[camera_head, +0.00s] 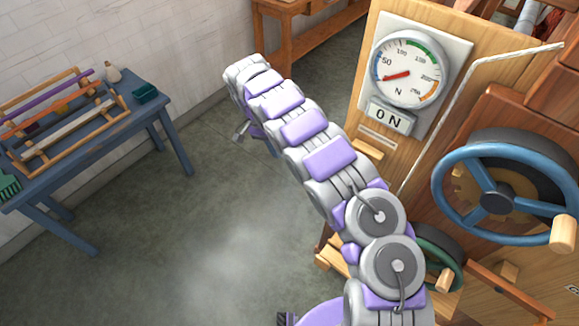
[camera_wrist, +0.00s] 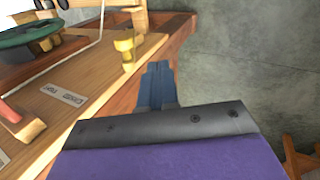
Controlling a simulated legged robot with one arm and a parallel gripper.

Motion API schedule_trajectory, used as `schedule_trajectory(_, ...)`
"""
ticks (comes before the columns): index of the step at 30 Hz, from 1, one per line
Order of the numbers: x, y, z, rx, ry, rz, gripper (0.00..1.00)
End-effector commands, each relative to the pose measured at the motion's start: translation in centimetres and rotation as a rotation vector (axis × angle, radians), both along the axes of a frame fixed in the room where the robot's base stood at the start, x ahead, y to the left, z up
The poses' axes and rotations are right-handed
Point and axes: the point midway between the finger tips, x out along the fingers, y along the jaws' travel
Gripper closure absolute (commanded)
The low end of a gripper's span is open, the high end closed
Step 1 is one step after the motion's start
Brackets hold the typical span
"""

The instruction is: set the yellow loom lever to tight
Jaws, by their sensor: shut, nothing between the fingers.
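My gripper (camera_wrist: 158,72) shows in the wrist view as two blue fingers, shut together and empty. A yellow, knob-like part (camera_wrist: 127,48) stands on the wooden loom panel (camera_wrist: 100,80), just left of the fingertips in the picture and apart from them. It may be the yellow lever, but its setting cannot be read. A small pale label (camera_wrist: 63,93) with dark print lies on the panel to the left. In the head view my arm reaches toward the back, and the yellow part cannot be made out there.
A red lever (camera_wrist: 18,122) with a wooden tip shows in the wrist view. A blue table (camera_head: 165,105) stands left; the floor between is clear.

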Motion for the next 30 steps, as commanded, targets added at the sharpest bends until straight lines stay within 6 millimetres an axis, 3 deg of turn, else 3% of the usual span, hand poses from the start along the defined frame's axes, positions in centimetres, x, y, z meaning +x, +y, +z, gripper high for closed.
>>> schedule_trajectory(5, -0.4, -0.8, -1.8, -0.001, 0.002, -0.002, 1.00)
schedule_trajectory(17, -2.2, -3.5, -9.1, -0.004, 0.003, -0.001, 1.00)
schedule_trajectory(30, -4.0, -6.4, -8.4, -0.002, 0.000, 0.000, 1.00)
